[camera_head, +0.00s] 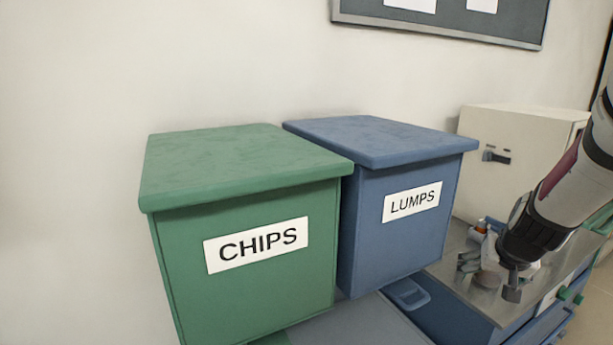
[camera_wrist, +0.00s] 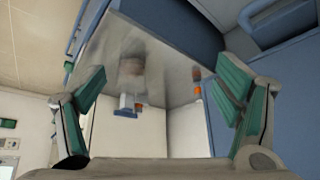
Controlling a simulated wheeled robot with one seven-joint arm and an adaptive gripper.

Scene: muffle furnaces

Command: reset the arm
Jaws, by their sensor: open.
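My arm comes in from the right edge in the head view, and my gripper (camera_head: 490,280) hangs over the metal worktop (camera_head: 455,270). In the wrist view my gripper (camera_wrist: 160,100) has its two green-padded fingers wide apart, with nothing held between them.
A green CHIPS bin (camera_head: 250,290) and a blue LUMPS bin (camera_head: 400,240) stand left of the arm. A cream furnace (camera_head: 510,135) stands behind the worktop. Small items with an orange top (camera_head: 481,224) sit near the gripper. A noticeboard (camera_head: 450,18) hangs above.

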